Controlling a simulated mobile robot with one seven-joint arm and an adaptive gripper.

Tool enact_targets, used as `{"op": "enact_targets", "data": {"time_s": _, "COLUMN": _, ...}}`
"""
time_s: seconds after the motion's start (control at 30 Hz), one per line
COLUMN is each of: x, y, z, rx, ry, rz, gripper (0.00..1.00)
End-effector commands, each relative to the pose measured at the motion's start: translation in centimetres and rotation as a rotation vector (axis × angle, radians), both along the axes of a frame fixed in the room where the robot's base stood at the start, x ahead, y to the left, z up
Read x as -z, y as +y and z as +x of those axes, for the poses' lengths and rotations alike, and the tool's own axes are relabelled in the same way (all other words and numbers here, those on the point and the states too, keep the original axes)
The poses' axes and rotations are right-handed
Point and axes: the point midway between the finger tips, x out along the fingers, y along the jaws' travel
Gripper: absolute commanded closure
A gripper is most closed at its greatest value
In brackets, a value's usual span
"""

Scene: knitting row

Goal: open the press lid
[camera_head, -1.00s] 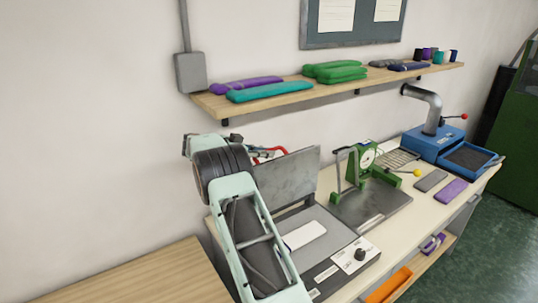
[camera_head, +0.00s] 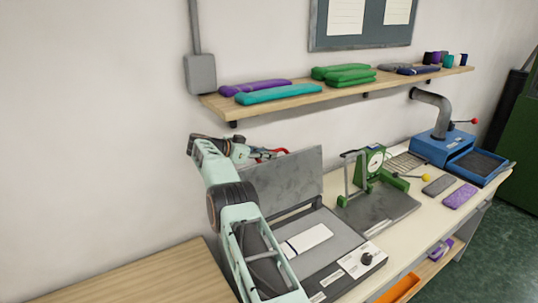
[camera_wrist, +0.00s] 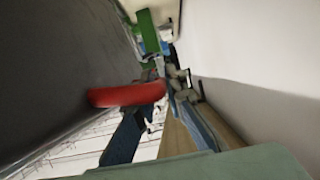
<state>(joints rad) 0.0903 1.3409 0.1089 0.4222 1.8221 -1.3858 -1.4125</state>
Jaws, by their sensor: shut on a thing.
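The press lid (camera_head: 290,180) is a grey plate standing raised, close to upright, at the back of the press base (camera_head: 345,242) in the head view. The lid's dark face fills the left of the wrist view (camera_wrist: 55,70). Its red handle (camera_head: 268,153) shows in part behind the lid's top edge, and in the wrist view (camera_wrist: 122,95) it crosses between my fingers. My gripper (camera_head: 252,154) is shut on the red handle, behind the lid's upper left. The fingertips are partly hidden in the head view.
A white piece (camera_head: 308,239) lies on the press bed. A green gauge stand (camera_head: 370,170) stands right of the press, with a blue machine (camera_head: 442,148) beyond it. A wall shelf (camera_head: 355,93) with yarn hangs above. The wooden top (camera_head: 150,275) at lower left is clear.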

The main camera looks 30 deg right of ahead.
Motion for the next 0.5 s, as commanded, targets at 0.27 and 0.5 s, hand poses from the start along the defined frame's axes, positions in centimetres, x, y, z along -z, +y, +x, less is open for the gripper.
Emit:
{"op": "enact_targets", "data": {"time_s": 0.27, "x": 0.21, "y": 0.03, "z": 0.11, "rx": -0.002, "ry": 0.002, "rz": 0.000, "gripper": 1.00}}
{"op": "enact_targets", "data": {"time_s": 0.5, "x": 0.22, "y": 0.05, "z": 0.13, "rx": -0.003, "ry": 0.002, "rz": 0.000, "gripper": 0.87}}
